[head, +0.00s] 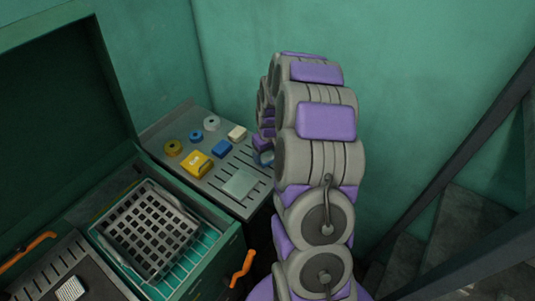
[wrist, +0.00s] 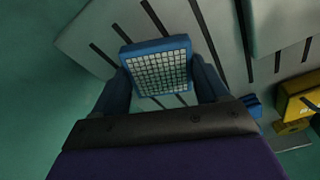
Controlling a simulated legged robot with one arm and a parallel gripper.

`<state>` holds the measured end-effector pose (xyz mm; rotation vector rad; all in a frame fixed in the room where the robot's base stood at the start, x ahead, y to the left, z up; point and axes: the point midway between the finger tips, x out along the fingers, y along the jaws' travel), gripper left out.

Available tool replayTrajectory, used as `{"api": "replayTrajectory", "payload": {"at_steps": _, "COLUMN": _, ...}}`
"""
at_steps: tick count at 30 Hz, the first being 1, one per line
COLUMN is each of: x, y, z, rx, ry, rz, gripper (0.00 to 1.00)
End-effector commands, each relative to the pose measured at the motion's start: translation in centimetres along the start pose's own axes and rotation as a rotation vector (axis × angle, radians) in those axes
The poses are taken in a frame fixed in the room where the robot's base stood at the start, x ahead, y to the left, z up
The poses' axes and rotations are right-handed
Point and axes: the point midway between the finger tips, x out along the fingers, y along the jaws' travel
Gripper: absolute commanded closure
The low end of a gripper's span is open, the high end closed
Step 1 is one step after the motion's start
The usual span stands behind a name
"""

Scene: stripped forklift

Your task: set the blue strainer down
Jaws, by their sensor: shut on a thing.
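The blue strainer (wrist: 156,64) shows in the wrist view as a blue frame around a pale grid. My gripper (wrist: 161,72) is shut on it, one dark finger at each side. The slotted grey metal top (wrist: 218,35) lies behind it; I cannot tell whether the strainer touches it. In the head view, my gripper (head: 264,157) is at the right edge of the slotted top (head: 190,179), mostly hidden by my arm. Only a small bluish part shows there.
On the slotted top sit a yellow block (head: 197,164), a blue block (head: 222,148), a cream block (head: 237,133), a grey ring (head: 211,123), a yellow roll (head: 173,148) and a pale plate (head: 241,184). A grey basket (head: 150,229) stands left in the open green box. Green walls rise behind.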

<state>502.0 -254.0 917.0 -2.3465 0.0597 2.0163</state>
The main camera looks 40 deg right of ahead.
Motion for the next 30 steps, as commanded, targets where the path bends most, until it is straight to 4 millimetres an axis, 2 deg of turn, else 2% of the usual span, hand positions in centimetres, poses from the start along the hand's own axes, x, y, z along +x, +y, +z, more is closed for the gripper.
{"api": "replayTrajectory", "payload": {"at_steps": 3, "x": -0.1, "y": -0.4, "z": 0.0, "rx": -0.004, "ry": -0.002, "rz": 0.003, "gripper": 0.72}}
{"api": "replayTrajectory", "payload": {"at_steps": 10, "x": 0.6, "y": 0.5, "z": 0.1, "rx": -0.001, "ry": -0.003, "rz": -0.009, "gripper": 0.72}}
{"api": "replayTrajectory", "payload": {"at_steps": 11, "x": 0.6, "y": 0.6, "z": 0.1, "rx": 0.000, "ry": -0.003, "rz": -0.010, "gripper": 0.23}}
{"api": "replayTrajectory", "payload": {"at_steps": 18, "x": 0.7, "y": 0.8, "z": 0.0, "rx": 0.000, "ry": -0.003, "rz": -0.010, "gripper": 0.01}}
{"api": "replayTrajectory", "payload": {"at_steps": 30, "x": 0.7, "y": 0.3, "z": 0.1, "rx": -0.001, "ry": -0.006, "rz": -0.008, "gripper": 0.01}}
